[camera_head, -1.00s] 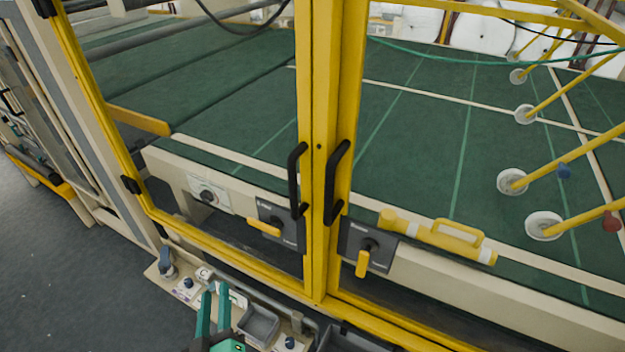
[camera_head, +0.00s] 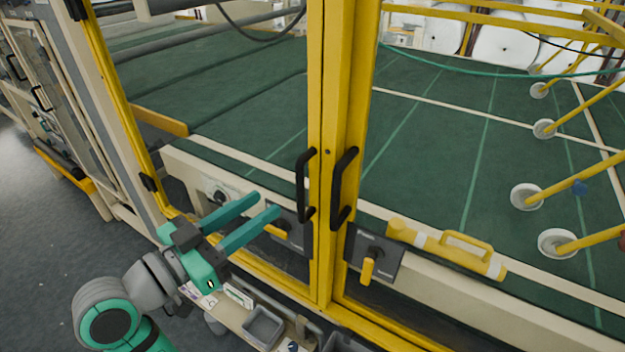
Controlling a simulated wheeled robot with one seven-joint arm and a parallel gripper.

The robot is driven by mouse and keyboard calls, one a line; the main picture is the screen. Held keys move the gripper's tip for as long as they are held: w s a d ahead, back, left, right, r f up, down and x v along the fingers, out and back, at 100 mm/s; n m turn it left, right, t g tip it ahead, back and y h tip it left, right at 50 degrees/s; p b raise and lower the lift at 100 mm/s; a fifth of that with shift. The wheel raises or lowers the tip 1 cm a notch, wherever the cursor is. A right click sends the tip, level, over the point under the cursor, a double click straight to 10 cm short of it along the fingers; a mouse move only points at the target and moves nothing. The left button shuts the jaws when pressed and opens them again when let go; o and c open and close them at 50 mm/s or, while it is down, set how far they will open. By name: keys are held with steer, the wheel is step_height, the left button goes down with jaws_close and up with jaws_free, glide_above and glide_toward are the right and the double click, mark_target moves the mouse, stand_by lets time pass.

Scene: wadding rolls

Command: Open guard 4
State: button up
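Two yellow-framed guard doors meet at the centre, both looking shut: the left guard (camera_head: 316,110) and the right guard (camera_head: 355,95). I cannot read a number on either. The left guard has a black upright handle (camera_head: 304,185), the right one another black handle (camera_head: 343,188). My gripper (camera_head: 269,204), with teal fingers apart and empty, is left of the left handle, overlapping the left latch plate in view.
A beige ledge with controls and a grey tray (camera_head: 263,327) runs below the doors. A yellow tube-like part with a handle (camera_head: 462,250) lies right of the right latch. Behind are a green bed (camera_head: 430,130) and white rolls (camera_head: 500,45). Grey floor (camera_head: 40,240) is clear at left.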

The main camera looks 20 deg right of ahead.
mark_target(297, 183)
steer(key=x, duration=1.1)
steer(key=shift+s, duration=0.2)
